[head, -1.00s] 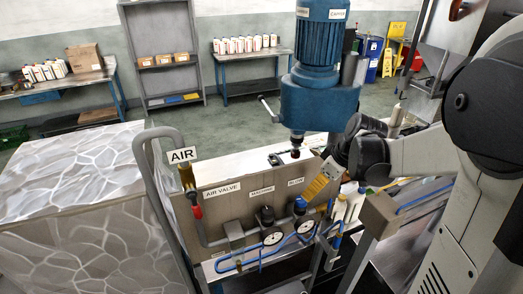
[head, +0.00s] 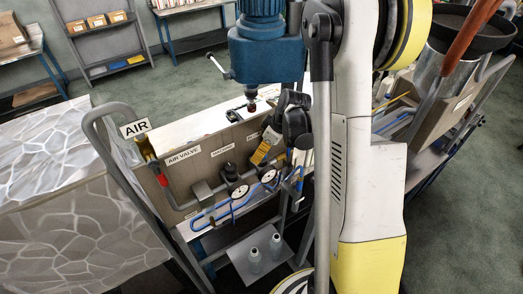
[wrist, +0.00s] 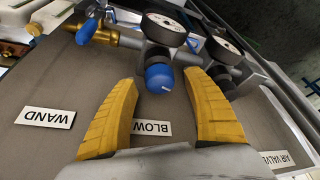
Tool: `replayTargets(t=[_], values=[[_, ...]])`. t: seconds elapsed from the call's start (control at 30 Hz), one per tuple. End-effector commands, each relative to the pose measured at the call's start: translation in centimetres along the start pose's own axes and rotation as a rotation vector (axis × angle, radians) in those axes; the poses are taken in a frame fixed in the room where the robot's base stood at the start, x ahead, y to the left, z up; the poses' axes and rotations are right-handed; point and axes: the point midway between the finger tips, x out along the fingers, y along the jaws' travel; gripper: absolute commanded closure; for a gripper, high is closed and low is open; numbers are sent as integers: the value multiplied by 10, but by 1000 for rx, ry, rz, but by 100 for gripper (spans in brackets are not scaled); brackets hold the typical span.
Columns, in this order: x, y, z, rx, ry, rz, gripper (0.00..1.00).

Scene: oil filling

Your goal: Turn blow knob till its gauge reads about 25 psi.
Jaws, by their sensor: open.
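The blue blow knob (wrist: 159,78) sits above the BLOW label (wrist: 150,128) in the wrist view. My gripper (wrist: 163,80) is open, with one yellow finger on each side of the knob. The knob lies near the fingertips, and gaps show beside it. The blow gauge (wrist: 164,29) is beyond the knob, its dial turned too far away to read. In the head view my gripper (head: 263,152) is at the right end of the panel, over the blow gauge (head: 268,175). That dial is too small to read, and I cannot make out the knob there.
The machine gauge (head: 240,191) and its black knob (head: 231,171) stand left of the blow gauge. Blue hoses (head: 205,220) run below. The WAND label (wrist: 49,117) and a brass valve (wrist: 98,36) are close by. The blue drill head (head: 265,55) stands behind the panel.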

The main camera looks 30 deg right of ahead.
Motion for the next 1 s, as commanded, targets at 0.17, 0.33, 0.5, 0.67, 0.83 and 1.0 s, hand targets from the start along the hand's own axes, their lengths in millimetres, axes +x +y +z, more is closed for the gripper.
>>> replayTargets(t=[0.17,0.33,0.5,0.67,0.83,1.0], values=[[2,0,0,0,0,0,41],[2,0,0,0,0,0,58],[2,0,0,0,0,0,95],[2,0,0,1,0,0,95],[3,0,0,21,0,9,95],[4,-1,1,84,-1,36,95]])
